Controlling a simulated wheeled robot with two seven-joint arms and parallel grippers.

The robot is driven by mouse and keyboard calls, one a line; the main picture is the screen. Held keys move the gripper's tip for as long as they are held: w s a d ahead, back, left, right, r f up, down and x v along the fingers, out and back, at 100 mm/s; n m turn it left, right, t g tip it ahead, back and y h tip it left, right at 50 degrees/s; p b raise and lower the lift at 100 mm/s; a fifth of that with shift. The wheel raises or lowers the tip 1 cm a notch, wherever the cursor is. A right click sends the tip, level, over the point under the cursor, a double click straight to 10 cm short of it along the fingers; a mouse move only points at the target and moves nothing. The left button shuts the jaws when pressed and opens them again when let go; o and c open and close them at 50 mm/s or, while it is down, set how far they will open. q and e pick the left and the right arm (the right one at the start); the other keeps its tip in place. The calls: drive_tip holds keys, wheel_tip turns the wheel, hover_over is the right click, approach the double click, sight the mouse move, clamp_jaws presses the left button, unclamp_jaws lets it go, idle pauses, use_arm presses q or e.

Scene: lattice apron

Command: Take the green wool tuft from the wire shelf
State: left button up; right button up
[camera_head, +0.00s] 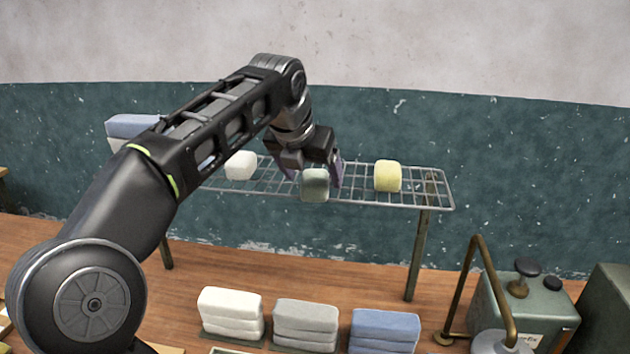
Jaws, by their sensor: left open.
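The green wool tuft (315,185) is a grey-green rounded block near the front edge of the wire shelf (350,198), at the middle of the camera_head view. My left gripper (314,178) is at the tuft, with its fingers pointing down. One finger shows to the right of the tuft and the other is partly hidden to the left. The jaws are open, and I cannot tell whether either finger touches the tuft. My right gripper is not in view.
A white tuft (241,165) and a yellow tuft (387,176) sit on the shelf on either side. Folded white (231,314), grey (305,325) and blue (384,331) stacks lie on the wooden surface below. A green canister with brass tubing (528,308) stands at the right.

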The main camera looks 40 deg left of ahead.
use_arm(q)
drive_tip(key=shift+x, duration=1)
drive_tip(key=shift+c, duration=0.5)
drive_tip(key=c, duration=1.3)
drive_tip(key=shift+r, duration=0.25)
